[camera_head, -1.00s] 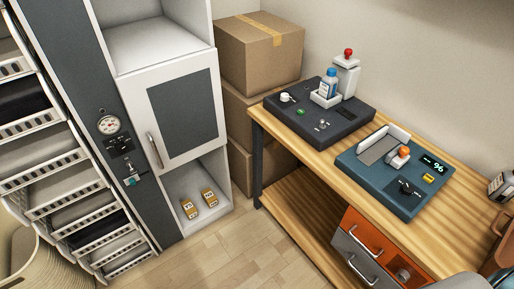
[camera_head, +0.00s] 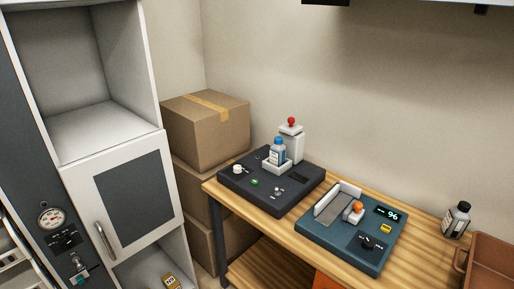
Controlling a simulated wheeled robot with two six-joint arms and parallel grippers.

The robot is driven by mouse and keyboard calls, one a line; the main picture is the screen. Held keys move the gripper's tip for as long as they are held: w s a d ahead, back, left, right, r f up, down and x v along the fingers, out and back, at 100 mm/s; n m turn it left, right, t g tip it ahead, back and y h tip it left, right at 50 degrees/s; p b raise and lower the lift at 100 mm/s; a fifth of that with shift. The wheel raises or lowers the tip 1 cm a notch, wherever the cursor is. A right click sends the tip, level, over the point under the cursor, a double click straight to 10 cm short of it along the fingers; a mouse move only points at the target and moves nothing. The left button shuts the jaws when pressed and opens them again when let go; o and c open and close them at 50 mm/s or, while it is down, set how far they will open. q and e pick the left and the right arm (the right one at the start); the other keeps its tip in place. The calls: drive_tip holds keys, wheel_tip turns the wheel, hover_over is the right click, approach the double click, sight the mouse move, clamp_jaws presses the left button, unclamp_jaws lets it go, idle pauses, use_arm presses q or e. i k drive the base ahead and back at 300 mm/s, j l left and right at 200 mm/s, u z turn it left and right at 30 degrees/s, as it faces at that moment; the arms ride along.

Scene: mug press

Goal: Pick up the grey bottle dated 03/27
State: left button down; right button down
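A grey bottle (camera_head: 456,221) with a black cap and a pale label stands upright on the wooden table at the right. The print on its label is too small to read. Another bottle (camera_head: 277,152) with a blue cap and a blue label stands in a white holder on the dark device; its date cannot be read either. Neither of my grippers is in view.
A brown bin (camera_head: 487,262) stands right of the grey bottle. A dark device (camera_head: 233,184) and a teal device (camera_head: 348,255) with a display sit on the wooden table (camera_head: 424,262). Cardboard boxes (camera_head: 208,138) and a white cabinet (camera_head: 160,172) stand at the left.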

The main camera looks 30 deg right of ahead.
sight(278, 150)
drive_tip(key=i+j, duration=0.1)
drive_tip(key=i, duration=0.45)
drive_tip(key=i+z, duration=0.2)
drive_tip(key=z, duration=0.15)
drive_tip(key=i+j+z, duration=0.2)
drive_tip(key=z, duration=0.2)
drive_tip(key=i+j+z, duration=0.15)
drive_tip(key=z, duration=0.2)
drive_tip(key=i, duration=0.05)
